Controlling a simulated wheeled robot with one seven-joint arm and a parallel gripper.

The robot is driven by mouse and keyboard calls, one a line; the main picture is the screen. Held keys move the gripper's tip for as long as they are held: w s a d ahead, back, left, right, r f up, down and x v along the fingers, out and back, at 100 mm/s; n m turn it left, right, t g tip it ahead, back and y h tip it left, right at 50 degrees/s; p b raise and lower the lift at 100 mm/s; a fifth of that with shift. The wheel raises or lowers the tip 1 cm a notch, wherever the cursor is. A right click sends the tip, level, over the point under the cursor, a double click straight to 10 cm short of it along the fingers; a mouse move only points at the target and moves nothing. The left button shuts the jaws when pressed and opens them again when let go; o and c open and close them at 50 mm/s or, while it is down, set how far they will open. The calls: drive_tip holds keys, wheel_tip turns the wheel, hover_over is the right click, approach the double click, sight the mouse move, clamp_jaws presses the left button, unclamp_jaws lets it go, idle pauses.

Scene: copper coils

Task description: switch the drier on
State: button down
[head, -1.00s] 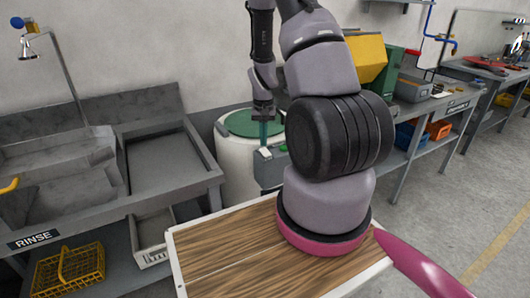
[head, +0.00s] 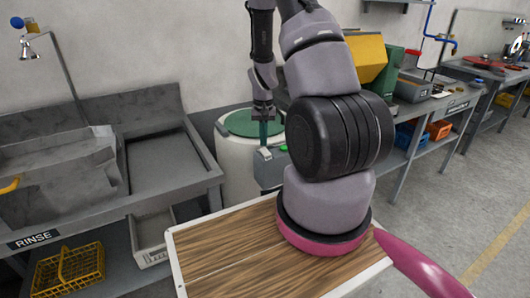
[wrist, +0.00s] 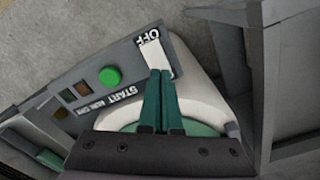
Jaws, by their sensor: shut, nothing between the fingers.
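The drier (head: 236,170) is a white drum with a green lid (head: 238,122), behind the wooden-topped table. Its grey control box (head: 268,174) is at its front, partly hidden by my arm. In the wrist view the panel has a green START button (wrist: 109,77) and a pale switch lever (wrist: 155,52) beside the word OFF. My gripper (wrist: 160,73) is shut and empty, its teal fingers pointing at the lever's near end. It also shows above the box in the head view (head: 264,146). I cannot tell whether the fingertips touch the lever.
A grey sink bench marked RINSE (head: 35,240) stands left of the drier, with a yellow basket (head: 67,268) below. The wooden-topped table (head: 225,250) is in front. A workbench (head: 440,103) with bins runs along the right. The floor at right is clear.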

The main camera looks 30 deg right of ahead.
sight(263, 149)
drive_tip(key=shift+f, duration=0.95)
idle(0.3)
drive_tip(key=shift+r, duration=3.55)
